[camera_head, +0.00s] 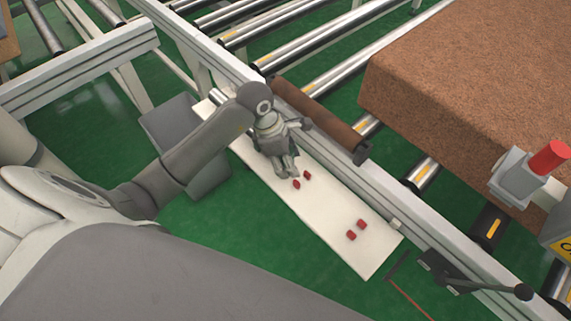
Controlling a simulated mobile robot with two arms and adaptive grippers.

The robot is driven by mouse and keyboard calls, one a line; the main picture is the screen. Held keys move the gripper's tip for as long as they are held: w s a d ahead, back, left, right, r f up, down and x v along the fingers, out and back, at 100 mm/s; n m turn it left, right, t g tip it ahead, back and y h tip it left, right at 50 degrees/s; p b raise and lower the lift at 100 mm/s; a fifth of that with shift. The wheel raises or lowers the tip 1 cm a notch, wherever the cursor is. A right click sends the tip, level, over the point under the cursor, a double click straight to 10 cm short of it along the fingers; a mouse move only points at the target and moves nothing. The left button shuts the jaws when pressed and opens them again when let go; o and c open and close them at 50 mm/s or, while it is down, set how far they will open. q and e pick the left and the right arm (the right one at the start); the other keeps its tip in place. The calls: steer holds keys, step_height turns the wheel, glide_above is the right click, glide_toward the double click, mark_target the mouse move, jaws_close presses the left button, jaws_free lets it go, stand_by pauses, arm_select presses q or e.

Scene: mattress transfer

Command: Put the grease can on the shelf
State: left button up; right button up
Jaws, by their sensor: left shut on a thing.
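The white shelf board (345,235) runs diagonally along the inner side of the conveyor frame, above the green floor. My left gripper (288,172) reaches in from the left and points down over the upper middle of the board. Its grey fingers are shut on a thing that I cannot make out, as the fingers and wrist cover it. No grease can shows clearly. Two small red pieces (296,184) show right beside the fingertips, and two more red pieces (351,236) show further down the board. My right gripper is not in view.
A light metal rail (375,182) borders the board, with a brown roller (318,112) beside my wrist. A large brown mattress block (480,75) lies on the rollers. A grey post with a red top (549,157) and a black lever (485,286) stand at right.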

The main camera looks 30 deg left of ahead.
arm_select(q)
steer(key=shift+w+a+f, duration=0.25)
steer(key=shift+a+f, duration=0.05)
steer(key=shift+f, duration=0.15)
steer(key=shift+w+a+f, duration=0.2)
steer(key=shift+a+f, duration=0.05)
steer(key=shift+f, duration=0.15)
steer(key=shift+a+f, duration=0.1)
steer(key=shift+f, duration=1.55)
steer(key=shift+f, duration=0.2)
steer(key=o, duration=0.9)
steer(key=shift+r, duration=0.1)
